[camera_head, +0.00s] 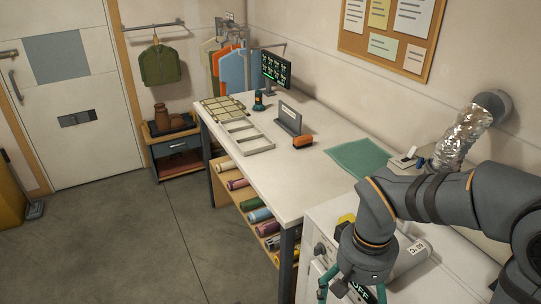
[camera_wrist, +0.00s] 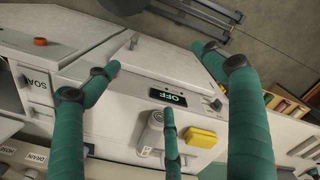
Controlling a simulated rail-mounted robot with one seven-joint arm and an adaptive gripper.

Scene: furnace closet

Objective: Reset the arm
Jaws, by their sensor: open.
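My gripper (camera_head: 350,287) hangs at the bottom right of the head view, in front of a white appliance (camera_head: 440,262). Its teal fingers are spread open with nothing between them. In the wrist view my gripper (camera_wrist: 158,75) is over the front of the white appliance (camera_wrist: 125,60), whose dark display (camera_wrist: 168,97) reads OFF. I cannot tell whether any finger touches the appliance. My arm is bent, reaching in from the right edge and then downward.
A yellow block (camera_wrist: 200,138) sits beside the display. A foil duct (camera_head: 462,135) rises close behind my arm. The white workbench (camera_head: 285,175) holds a teal mat (camera_head: 357,157), an orange-brown item (camera_head: 302,141) and trays.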

